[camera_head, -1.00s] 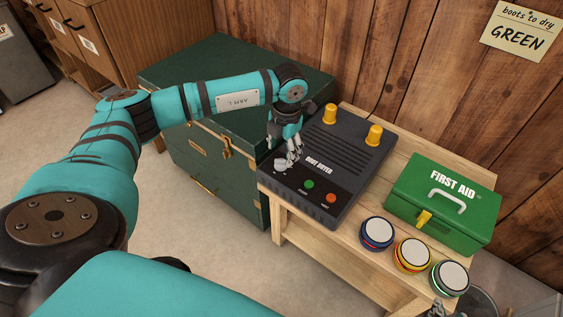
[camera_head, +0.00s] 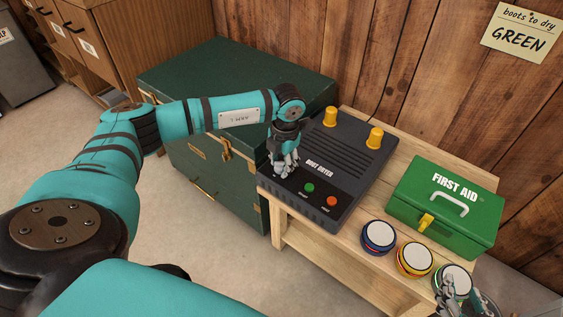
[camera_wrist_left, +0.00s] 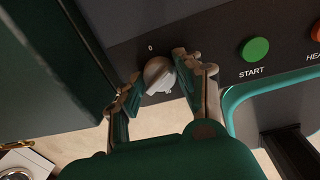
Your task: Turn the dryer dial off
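The boot dryer (camera_head: 335,160) is a dark box with two yellow posts on the bench. Its pale grey dial (camera_wrist_left: 158,74) shows in the left wrist view, with a "0" printed above it and a partly hidden mark below. My left gripper (camera_head: 284,172) is down over the dial, which it hides in the head view. In the left wrist view its fingers (camera_wrist_left: 156,70) stand apart on either side of the dial; firm contact is not clear. My right gripper (camera_head: 456,297) is at the lower right, over the rightmost jar; its opening cannot be made out.
A green START button (camera_wrist_left: 255,50) and an orange button (camera_head: 331,201) sit right of the dial. A green first aid box (camera_head: 400,205) and jars with white lids, blue (camera_head: 378,237) and yellow (camera_head: 414,260), stand nearby. A green trunk (camera_head: 215,85) is behind my left arm.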

